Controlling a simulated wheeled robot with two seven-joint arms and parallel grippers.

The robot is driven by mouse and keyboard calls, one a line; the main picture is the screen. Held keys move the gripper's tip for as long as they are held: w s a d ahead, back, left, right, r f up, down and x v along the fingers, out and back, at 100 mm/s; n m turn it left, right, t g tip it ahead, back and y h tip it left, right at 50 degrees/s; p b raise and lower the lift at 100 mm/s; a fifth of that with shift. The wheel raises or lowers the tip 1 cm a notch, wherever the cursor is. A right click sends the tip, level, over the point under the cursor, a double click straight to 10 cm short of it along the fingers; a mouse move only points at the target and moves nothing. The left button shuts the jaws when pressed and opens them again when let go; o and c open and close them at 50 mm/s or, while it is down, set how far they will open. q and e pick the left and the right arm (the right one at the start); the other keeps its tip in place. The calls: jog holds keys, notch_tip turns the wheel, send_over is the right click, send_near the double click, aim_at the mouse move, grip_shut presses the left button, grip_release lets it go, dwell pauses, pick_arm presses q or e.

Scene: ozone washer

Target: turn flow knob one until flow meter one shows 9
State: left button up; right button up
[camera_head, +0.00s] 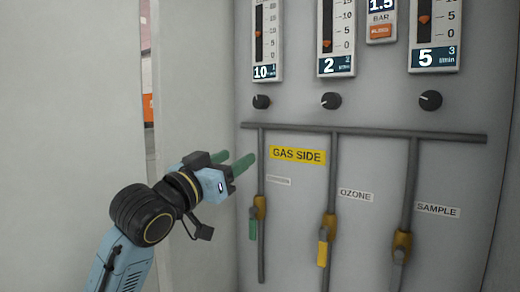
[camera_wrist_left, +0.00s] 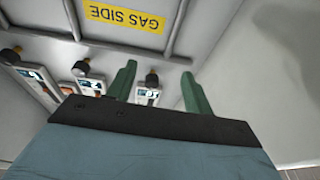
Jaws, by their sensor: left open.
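Flow meter one (camera_head: 266,40) is the leftmost gauge on the panel in the head view, and its display reads 10. Flow knob one (camera_head: 261,102) is the small black knob just below it. My left gripper (camera_head: 234,160) has green fingers, is open and empty, and sits below and to the left of this knob, apart from it. In the left wrist view, which shows the panel upside down, flow knob one (camera_wrist_left: 152,78) appears between the two spread fingers (camera_wrist_left: 157,84), beyond them. Flow meter one (camera_wrist_left: 147,97) is partly hidden there by the gripper body. My right gripper is not in view.
To the right are a second knob (camera_head: 331,101) under a meter reading 2 and a third knob (camera_head: 430,100) under a meter reading 5. Grey pipes (camera_head: 370,132) with valve handles run below the knobs. A yellow GAS SIDE label (camera_head: 298,155) is beside the left pipe.

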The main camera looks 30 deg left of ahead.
pick_arm(q)
jog(key=t+h, duration=0.1)
jog(key=t, duration=0.1)
send_near(258, 105)
jog(key=p+x, duration=0.4)
jog(key=x, duration=0.5)
jog(key=shift+w+r, duration=0.25)
jog(key=shift+r, duration=0.05)
jog(key=shift+w+r, duration=0.1)
jog(key=shift+w, duration=0.55)
jog(key=shift+c, duration=0.2)
jog(key=c, duration=0.9)
jog(key=shift+n+y+p, duration=0.8)
jog(key=shift+n+y, duration=0.2)
jog(key=shift+n, duration=0.4)
